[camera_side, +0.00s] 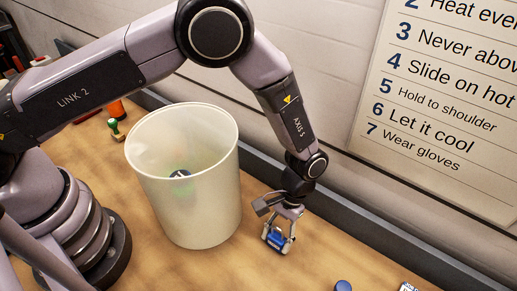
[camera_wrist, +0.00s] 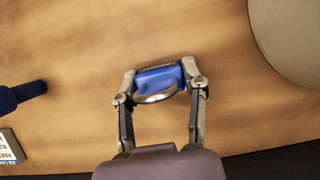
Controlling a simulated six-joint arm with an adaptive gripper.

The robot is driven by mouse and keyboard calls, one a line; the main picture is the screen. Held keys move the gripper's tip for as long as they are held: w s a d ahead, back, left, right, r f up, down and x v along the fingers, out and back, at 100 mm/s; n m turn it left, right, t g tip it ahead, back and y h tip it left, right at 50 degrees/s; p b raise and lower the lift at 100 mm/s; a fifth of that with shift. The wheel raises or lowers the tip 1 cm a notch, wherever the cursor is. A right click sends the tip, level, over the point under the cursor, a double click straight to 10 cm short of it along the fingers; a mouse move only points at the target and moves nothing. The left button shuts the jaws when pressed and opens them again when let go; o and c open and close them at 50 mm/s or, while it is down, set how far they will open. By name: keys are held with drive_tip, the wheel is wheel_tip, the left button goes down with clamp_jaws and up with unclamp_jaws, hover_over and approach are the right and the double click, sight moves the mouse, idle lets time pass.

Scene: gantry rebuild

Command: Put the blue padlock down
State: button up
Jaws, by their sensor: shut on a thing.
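The blue padlock (camera_side: 276,238) with a silver shackle is between the fingers of my gripper (camera_side: 280,238), to the right of the bin in the side view. In the wrist view the padlock (camera_wrist: 158,78) sits between both fingertips of my gripper (camera_wrist: 160,83), its curved shackle turned toward the wrist. The fingers are shut on it. It is low over the wooden table; I cannot tell whether it touches the surface.
A blue object (camera_side: 343,286) and a printed label block (camera_side: 408,287) lie at the front right. Table around the padlock is clear.

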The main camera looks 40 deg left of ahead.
drive_tip(key=shift+f, duration=0.1)
drive_tip(key=o, duration=1.2)
